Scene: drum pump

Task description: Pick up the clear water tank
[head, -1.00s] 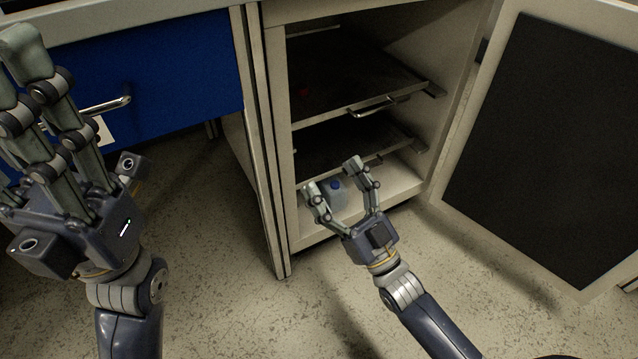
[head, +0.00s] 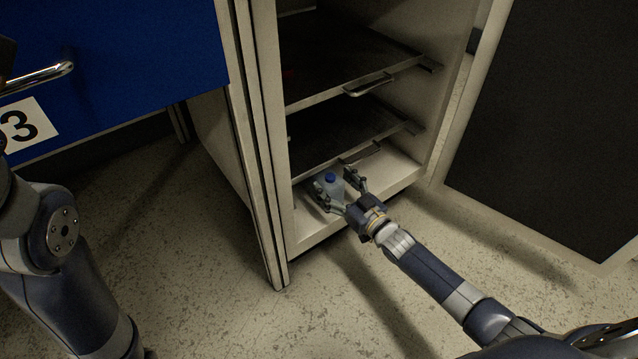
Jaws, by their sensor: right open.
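The clear water tank (head: 331,187) is a small, pale, see-through container with a blue cap. It stands on the floor of the open cabinet, below the lower shelf. My right gripper (head: 340,184) reaches into the cabinet at the tank, with one finger on its left side and one on its right. The gripper is open, and I cannot tell whether the fingers touch the tank. The gripper hides the tank's lower front. My left arm shows at the left edge, but its gripper is out of view.
Two dark shelves with metal handles sit above the tank; the lower shelf (head: 350,135) is close over it. The cabinet's left wall and the open door (head: 560,120) at right bound the space. A blue drawer (head: 110,70) with a handle is at left. The floor in front is clear.

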